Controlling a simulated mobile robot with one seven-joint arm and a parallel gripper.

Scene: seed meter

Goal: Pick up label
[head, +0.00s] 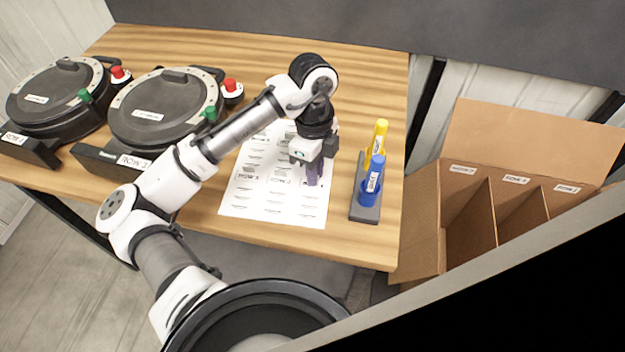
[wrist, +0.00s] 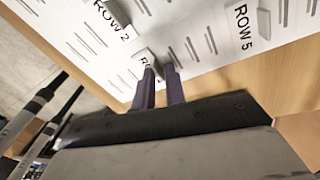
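A white sheet of printed labels (head: 245,195) lies flat on the wooden table. In the wrist view the sheet (wrist: 205,30) shows large print reading ROW 2 and ROW 5, with small grey raised tabs beside the print. My gripper (head: 313,182) points down over the right part of the sheet. In the wrist view its two dark purple fingers (wrist: 161,70) are close together, with a narrow gap between them. Their tips are at a small grey tab (wrist: 145,56) beside partly hidden print. I cannot tell whether they touch or grip it.
Two black round lidded seed meters (head: 50,97) (head: 160,108) stand at the table's left. A grey holder (head: 362,207) with a yellow marker (head: 379,135) and a blue marker (head: 372,180) stands right of the sheet. A divided cardboard box (head: 425,225) is beyond the table's right edge.

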